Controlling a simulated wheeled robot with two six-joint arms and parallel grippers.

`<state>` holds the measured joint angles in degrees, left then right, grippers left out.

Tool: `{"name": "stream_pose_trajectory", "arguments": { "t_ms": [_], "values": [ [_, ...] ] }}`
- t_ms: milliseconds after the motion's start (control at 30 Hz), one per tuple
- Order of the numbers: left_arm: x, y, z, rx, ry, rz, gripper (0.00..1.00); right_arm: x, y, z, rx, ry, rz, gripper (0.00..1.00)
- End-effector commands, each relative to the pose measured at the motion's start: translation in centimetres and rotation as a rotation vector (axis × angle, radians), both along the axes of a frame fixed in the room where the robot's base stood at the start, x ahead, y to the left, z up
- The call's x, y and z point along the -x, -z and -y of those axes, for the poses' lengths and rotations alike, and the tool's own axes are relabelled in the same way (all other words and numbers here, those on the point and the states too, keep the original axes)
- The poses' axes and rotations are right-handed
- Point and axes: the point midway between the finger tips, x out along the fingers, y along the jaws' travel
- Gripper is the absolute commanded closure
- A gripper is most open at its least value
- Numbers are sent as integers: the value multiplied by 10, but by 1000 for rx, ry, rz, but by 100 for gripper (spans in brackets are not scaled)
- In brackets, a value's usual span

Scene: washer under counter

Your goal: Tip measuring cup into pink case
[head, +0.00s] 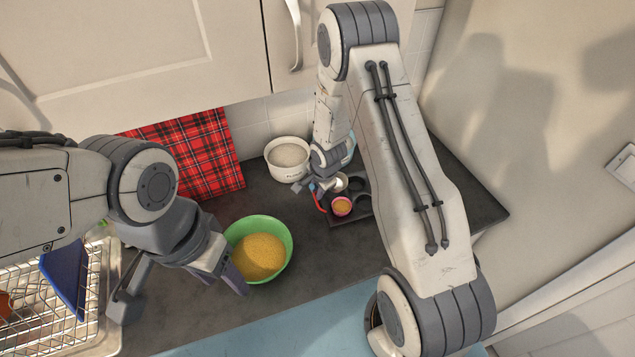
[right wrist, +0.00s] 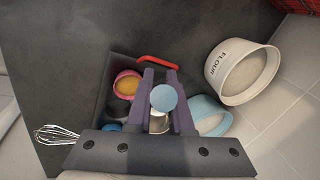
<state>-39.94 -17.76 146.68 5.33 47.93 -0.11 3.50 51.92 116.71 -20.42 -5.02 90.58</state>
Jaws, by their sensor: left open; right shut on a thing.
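The pink case (head: 341,206) sits in the dark muffin tray (head: 334,222) and has yellow-orange filling in it. It also shows in the right wrist view (right wrist: 127,84), left of the fingers. My right gripper (head: 318,187) is shut on the measuring cup (head: 340,182). In the right wrist view a light blue round end (right wrist: 163,97) shows between the fingers, with the metal cup partly hidden below it. The cup is over the tray, close beside the pink case. Its contents cannot be seen. My left gripper (head: 180,292) is open, one finger overlapping the green bowl's (head: 288,236) left rim.
The green bowl holds yellow grains. A white flour bowl (head: 288,172) stands behind the tray, by the wall. A red bar (right wrist: 158,62) shows at the tray's edge. A whisk (right wrist: 57,134) lies at the tray's other side. A wire dish rack (head: 95,290) is at left.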

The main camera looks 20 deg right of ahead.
Motion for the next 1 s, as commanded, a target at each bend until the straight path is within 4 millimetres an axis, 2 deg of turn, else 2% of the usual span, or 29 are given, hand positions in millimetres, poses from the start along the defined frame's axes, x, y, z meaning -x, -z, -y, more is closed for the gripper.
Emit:
{"name": "stream_pose_trajectory", "arguments": {
  "t_ms": [33, 100, 433, 600, 867, 900, 933, 1000],
  "values": [
    [0, -13, 0, 0, 0, 0, 44, 1, -5, 0, 2, -1, -15, 100],
    [0, -8, 0, 0, 0, 0, 44, -1, 2, 2, 13, 2, -28, 100],
    [0, -10, 0, -1, 0, -1, 44, -3, 5, -1, 15, 1, -112, 100],
    [0, -7, 0, 0, 0, 0, 44, -6, 12, -1, 32, -3, -209, 100],
    [0, 8, 0, 0, 0, 0, 44, -11, 24, -2, 60, -2, -388, 100],
    [0, 10, 0, 0, 0, 0, 44, -11, 24, -2, 65, -2, -415, 100],
    [0, 1, 0, 0, 0, 0, 44, -11, 11, -2, 63, -1, -409, 100],
    [0, -5, 0, 0, 0, 0, 44, -10, 2, -2, 62, -1, -408, 100]
  ]
}}
